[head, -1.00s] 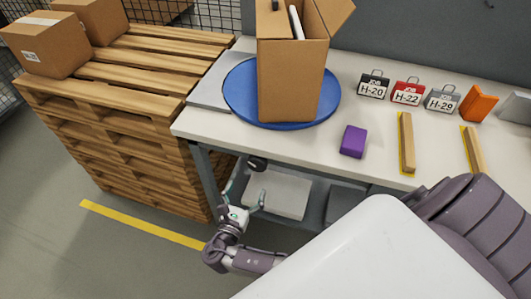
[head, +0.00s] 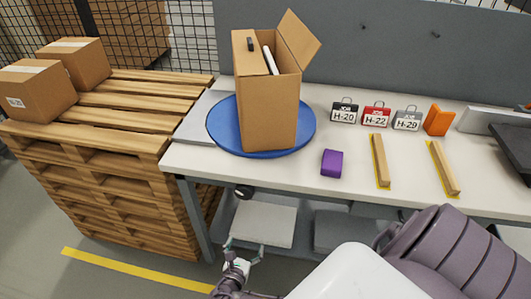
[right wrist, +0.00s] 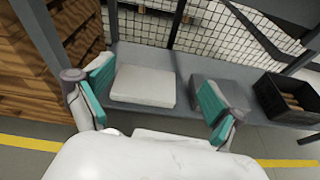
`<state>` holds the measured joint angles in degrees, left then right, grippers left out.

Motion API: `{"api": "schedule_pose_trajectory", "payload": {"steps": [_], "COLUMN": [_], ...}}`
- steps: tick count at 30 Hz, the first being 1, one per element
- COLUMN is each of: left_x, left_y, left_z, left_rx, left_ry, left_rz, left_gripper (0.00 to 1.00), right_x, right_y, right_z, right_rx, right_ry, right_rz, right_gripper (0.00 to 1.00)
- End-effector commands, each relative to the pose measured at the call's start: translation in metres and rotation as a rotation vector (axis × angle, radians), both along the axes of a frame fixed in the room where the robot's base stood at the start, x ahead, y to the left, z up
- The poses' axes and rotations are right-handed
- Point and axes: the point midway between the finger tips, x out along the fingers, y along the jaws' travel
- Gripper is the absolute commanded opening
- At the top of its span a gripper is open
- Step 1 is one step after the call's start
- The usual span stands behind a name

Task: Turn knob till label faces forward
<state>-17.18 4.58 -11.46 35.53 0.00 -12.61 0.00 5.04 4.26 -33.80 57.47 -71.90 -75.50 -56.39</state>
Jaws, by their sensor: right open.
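A dark round knob (head: 243,192) sits just under the table's front edge in the head view, below the blue turntable (head: 222,137). It is small and no label can be read on it. My right gripper (head: 245,246) is below the knob in the head view, apart from it, with its fingers spread and nothing between them. In the right wrist view the teal-padded fingers (right wrist: 155,100) stand wide apart, facing the lower shelf, and the knob does not show. My left gripper is not in view.
An open cardboard box (head: 270,110) stands on the turntable. A purple block (head: 332,163), job tags (head: 376,116) and wooden strips (head: 380,160) lie to its right. A pallet (head: 90,145) is close on the left. The shelf holds a white box (right wrist: 143,87) and black crate (right wrist: 290,97).

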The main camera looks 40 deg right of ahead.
Motion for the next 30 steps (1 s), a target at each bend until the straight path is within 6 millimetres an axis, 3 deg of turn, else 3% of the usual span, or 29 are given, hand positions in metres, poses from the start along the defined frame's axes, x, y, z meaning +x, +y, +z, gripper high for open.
{"api": "schedule_pose_trajectory", "payload": {"steps": [18, 30], "left_x": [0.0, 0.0], "left_y": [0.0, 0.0], "left_z": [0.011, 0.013], "left_rx": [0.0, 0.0], "left_ry": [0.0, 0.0], "left_rz": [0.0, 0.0], "left_gripper": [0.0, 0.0], "right_x": [-0.073, -0.093], "right_y": [-0.007, -0.006], "right_z": [-0.095, -0.114], "right_rx": [0.396, 0.49], "right_ry": [0.081, 0.089], "right_rz": [-0.15, -0.201], "right_gripper": [0.94, 0.94]}}
